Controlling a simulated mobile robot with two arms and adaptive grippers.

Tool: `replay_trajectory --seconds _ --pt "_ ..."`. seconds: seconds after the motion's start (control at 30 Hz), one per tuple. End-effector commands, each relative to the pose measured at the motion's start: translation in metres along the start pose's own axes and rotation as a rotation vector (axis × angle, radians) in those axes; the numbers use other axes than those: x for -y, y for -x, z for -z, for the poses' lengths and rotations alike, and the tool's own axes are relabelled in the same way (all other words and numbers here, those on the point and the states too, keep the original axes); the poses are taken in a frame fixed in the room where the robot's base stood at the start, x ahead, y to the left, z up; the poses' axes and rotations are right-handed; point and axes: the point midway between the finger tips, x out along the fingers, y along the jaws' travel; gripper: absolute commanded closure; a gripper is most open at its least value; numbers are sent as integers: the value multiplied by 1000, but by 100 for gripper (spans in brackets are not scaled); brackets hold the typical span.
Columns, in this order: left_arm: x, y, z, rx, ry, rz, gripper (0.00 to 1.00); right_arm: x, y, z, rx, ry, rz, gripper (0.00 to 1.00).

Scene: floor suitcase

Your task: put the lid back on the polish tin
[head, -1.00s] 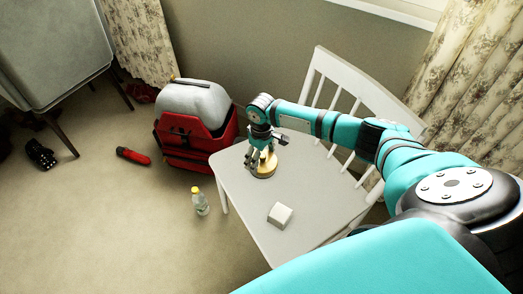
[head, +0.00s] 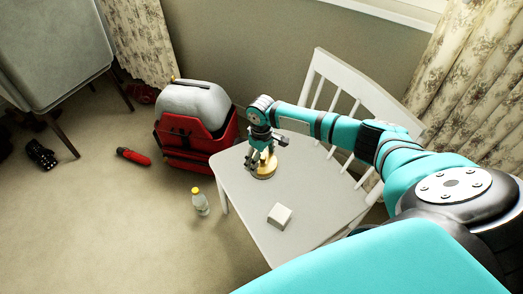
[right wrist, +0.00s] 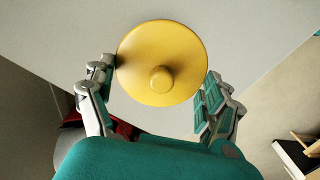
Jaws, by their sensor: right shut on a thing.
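In the head view, a gold round piece (head: 264,174) rests on the white chair seat (head: 236,179), directly under my right gripper (head: 262,163). The right wrist view shows a round yellow lid (right wrist: 165,45) with a small knob, seen from above. My right gripper (right wrist: 160,75) has its fingers at the lid's left and right edges and is shut on it. The lid hides whatever is below it. In the head view the gripper covers part of the gold piece, so I cannot tell whether lid and tin are touching. My left gripper is not in view.
A white block (head: 280,216) lies on the seat's front part. The chair's slatted back (head: 345,95) rises behind my arm. A red and grey bag (head: 190,133), a yellow-capped bottle (head: 200,204) and a red cylinder (head: 133,157) are on the floor to the left.

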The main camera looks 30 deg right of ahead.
Motion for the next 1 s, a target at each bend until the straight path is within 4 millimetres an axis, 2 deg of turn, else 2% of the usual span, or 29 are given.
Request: replay_trajectory --seconds 0.37,0.4,0.47,1.0 --pt "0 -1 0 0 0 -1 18 0 0 0 0 0 0 36" --pt "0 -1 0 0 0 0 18 0 0 0 0 0 0 9" --pt "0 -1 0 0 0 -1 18 0 0 0 0 0 0 1" --pt "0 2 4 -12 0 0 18 0 2 0 0 0 0 0"
